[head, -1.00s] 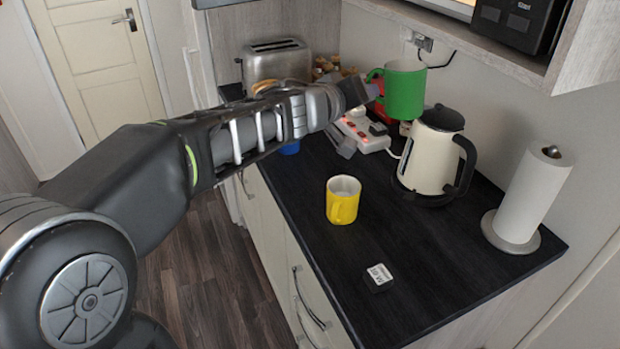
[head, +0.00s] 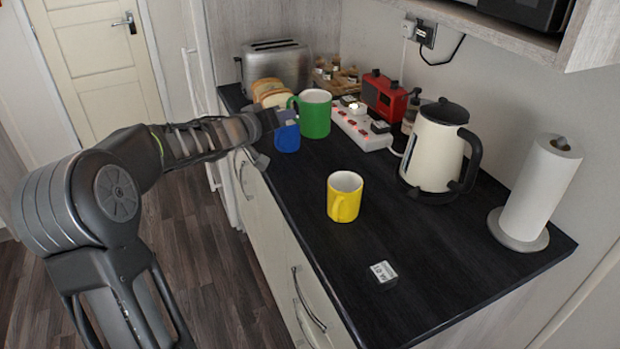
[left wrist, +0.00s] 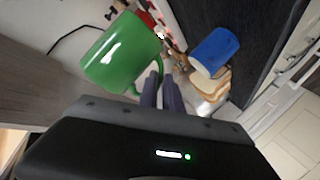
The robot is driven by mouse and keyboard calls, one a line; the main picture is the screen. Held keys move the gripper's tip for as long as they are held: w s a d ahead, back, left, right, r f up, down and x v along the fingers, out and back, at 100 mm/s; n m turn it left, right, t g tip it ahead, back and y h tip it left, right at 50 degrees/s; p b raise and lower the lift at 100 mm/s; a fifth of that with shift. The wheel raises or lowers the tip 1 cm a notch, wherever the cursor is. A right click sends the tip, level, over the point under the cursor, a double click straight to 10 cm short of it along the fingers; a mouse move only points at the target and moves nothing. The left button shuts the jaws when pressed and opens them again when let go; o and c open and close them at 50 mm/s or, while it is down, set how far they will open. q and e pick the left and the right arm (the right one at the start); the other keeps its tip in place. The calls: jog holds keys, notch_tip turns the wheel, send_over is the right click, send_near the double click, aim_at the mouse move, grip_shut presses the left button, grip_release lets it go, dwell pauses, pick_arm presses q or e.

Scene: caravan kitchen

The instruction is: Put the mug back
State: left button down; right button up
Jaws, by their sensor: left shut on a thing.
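The green mug (head: 316,115) is upright in the head view, toward the back of the counter. My left gripper (head: 284,115) is at its left side, shut on its handle. In the left wrist view the green mug (left wrist: 122,52) is at upper left, with its handle at my fingertips (left wrist: 161,84). I cannot tell whether its base touches the counter. A blue mug (head: 288,139) stands just in front, partly hidden by my gripper. A yellow mug (head: 343,198) stands mid-counter. My right gripper is not in view.
Bread slices (head: 270,92) and a toaster (head: 275,64) are behind the green mug. A power strip (head: 362,131), red device (head: 384,94) and kettle (head: 435,150) are to its right. A paper towel roll (head: 540,190) and small labelled block (head: 381,276) are nearer. The counter around the yellow mug is clear.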

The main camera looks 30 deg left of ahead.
pick_arm(q)
jog(key=f, duration=0.1)
jog(key=a+f, duration=0.1)
jog(key=f, duration=0.1)
jog(key=shift+w+a+f, duration=0.25)
jog(key=shift+f, duration=0.1)
notch_tip(320, 180, down, 5)
jog(key=shift+r+b, duration=0.15)
jog(key=shift+b, duration=0.75)
jog(key=shift+f+b, duration=0.5)
jog(key=shift+f, duration=2)
jog(key=shift+f, duration=0.15)
